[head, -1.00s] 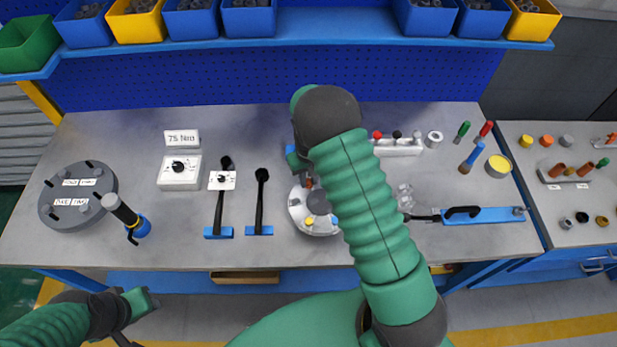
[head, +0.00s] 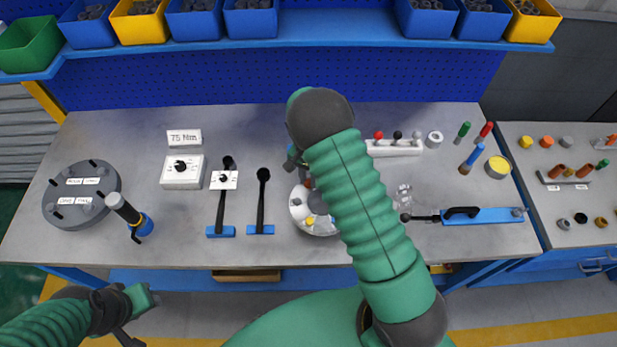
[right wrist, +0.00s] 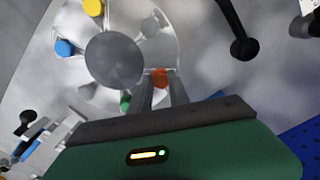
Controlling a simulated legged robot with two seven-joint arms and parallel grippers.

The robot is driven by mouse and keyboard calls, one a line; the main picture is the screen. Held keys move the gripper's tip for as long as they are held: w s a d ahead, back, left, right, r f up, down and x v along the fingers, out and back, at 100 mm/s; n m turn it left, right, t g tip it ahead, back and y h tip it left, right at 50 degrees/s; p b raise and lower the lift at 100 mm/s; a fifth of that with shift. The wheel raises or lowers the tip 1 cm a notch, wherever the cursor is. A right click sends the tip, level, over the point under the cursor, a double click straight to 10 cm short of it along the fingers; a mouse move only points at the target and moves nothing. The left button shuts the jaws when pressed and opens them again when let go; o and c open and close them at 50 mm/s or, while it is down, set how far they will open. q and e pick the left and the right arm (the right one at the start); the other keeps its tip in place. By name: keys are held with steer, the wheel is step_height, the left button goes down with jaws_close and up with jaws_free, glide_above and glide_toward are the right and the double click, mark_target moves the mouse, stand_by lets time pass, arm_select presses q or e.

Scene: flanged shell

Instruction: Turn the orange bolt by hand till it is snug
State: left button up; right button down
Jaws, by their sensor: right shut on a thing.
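The flanged shell (head: 297,212) is a pale round disc with a grey dome, on the bench in the head view, partly hidden by my right arm. In the right wrist view the shell's flange (right wrist: 83,72) carries the orange bolt (right wrist: 159,76), with a yellow bolt (right wrist: 92,8), a blue bolt (right wrist: 64,47) and a green bolt (right wrist: 125,102) around the dome. My right gripper (right wrist: 162,90) is shut on the orange bolt, its two grey fingers at the bolt's sides. The bolt's seating is hidden. My left gripper (head: 137,315) hangs before the bench; its jaw opening is unclear.
Two black-handled tools (head: 263,190) stand left of the shell. A grey disc (head: 80,215), a torque tool (head: 128,212) and a white dial box (head: 182,172) lie farther left. The bench's front strip is clear.

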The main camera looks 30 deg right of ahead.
mark_target(308, 182)
steer(key=shift+w+r+m, duration=0.25)
steer(key=shift+m, duration=0.15)
steer(key=c, duration=1.5)
jaws_free()
steer(key=shift+o, duration=1.3)
steer(key=shift+s+f, duration=0.1)
steer(key=shift+s, duration=0.05)
steer(key=shift+r, duration=0.4)
step_height(308, 182, up, 16)
steer(key=b, duration=0.2)
